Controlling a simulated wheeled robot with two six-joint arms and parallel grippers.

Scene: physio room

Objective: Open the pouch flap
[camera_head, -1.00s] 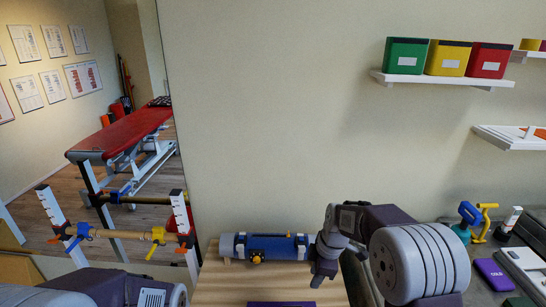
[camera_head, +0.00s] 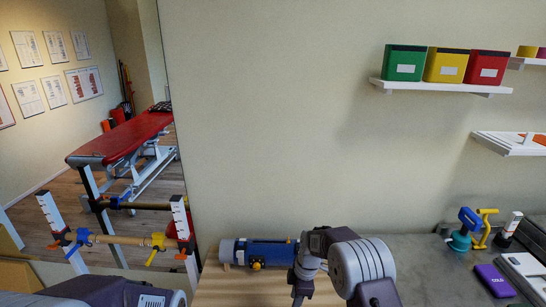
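No pouch or flap can be made out for certain in the head view. My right gripper (camera_head: 299,293) hangs low near the bottom edge, over the wooden surface (camera_head: 228,290) and just in front of the right end of a blue-and-grey roll (camera_head: 264,251). Its fingertips are small and partly cut off, so I cannot see whether it is open or holds anything. Only part of my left arm shows at the bottom left; its gripper is out of view.
A purple pack marked COLD (camera_head: 495,280) lies on the grey counter (camera_head: 425,262) at right, near a blue-and-teal tool (camera_head: 464,231) and a yellow one (camera_head: 483,229). Green (camera_head: 405,63), yellow (camera_head: 444,66) and red (camera_head: 487,66) bins stand on a wall shelf.

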